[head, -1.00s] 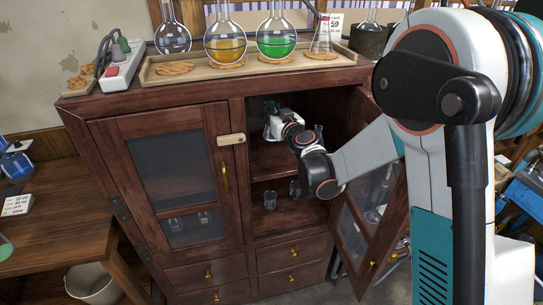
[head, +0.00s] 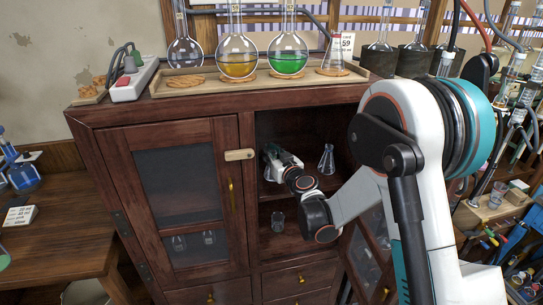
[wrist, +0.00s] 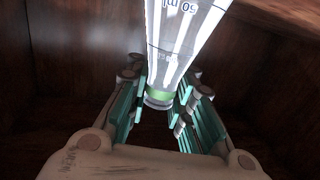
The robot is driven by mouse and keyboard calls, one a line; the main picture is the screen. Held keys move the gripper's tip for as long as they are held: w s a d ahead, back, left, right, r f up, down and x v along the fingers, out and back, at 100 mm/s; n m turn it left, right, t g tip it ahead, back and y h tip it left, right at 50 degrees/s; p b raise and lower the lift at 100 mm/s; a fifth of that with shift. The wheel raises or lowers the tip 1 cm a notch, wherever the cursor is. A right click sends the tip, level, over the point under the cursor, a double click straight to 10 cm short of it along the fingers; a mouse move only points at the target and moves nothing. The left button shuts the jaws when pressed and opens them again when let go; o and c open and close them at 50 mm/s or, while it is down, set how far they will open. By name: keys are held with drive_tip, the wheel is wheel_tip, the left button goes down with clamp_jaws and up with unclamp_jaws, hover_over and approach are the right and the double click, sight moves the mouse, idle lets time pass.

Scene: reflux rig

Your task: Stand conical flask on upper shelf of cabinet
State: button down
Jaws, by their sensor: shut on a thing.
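My gripper (head: 270,160) is inside the open right-hand compartment of the dark wooden cabinet (head: 115,190), at the level of the upper shelf (head: 318,184). In the wrist view its teal-padded fingers (wrist: 165,105) are shut on a clear glass conical flask (wrist: 182,45). The flask shows upside-down "50 ml" print and a green band at its narrow end, and widens towards the picture's top. Its base is out of the wrist view, so I cannot tell whether it touches the shelf. Another clear conical flask (head: 326,160) stands on the upper shelf, right of my gripper.
A small glass (head: 278,221) stands on the lower shelf. The right door (head: 366,262) hangs open beside my arm; the left door (head: 180,185) is shut. A tray (head: 205,86) of flasks stands on the cabinet top. A wooden side table (head: 60,235) is at left.

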drive_tip(key=c, duration=1.4)
unclamp_jaws()
drive_tip(key=shift+o, duration=0.2)
drive_tip(key=s+d+r+g+p, duration=0.1)
drive_tip(key=s+d+r, duration=0.2)
drive_tip(key=s, duration=0.4)
drive_tip(key=s+d+r+g+h, duration=0.1)
drive_tip(key=s+d+r+g, duration=0.15)
drive_tip(key=s, duration=0.45)
drive_tip(key=s+d+r+p, duration=0.1)
drive_tip(key=s+d+r, duration=0.3)
drive_tip(key=s, duration=0.4)
drive_tip(key=s+d+f+m+g+h, duration=0.1)
drive_tip(key=s+d+m+g+h, duration=0.1)
drive_tip(key=s+d, duration=0.5)
drive_tip(key=s+d+f+m+g+h, duration=0.1)
drive_tip(key=s+d+m+g+h, duration=0.2)
drive_tip(key=s+d, duration=0.4)
drive_tip(key=s+h, duration=0.1)
drive_tip(key=s, duration=0.7)
drive_tip(key=shift+s+d+f+h, duration=0.2)
drive_tip(key=shift+h, duration=0.1)
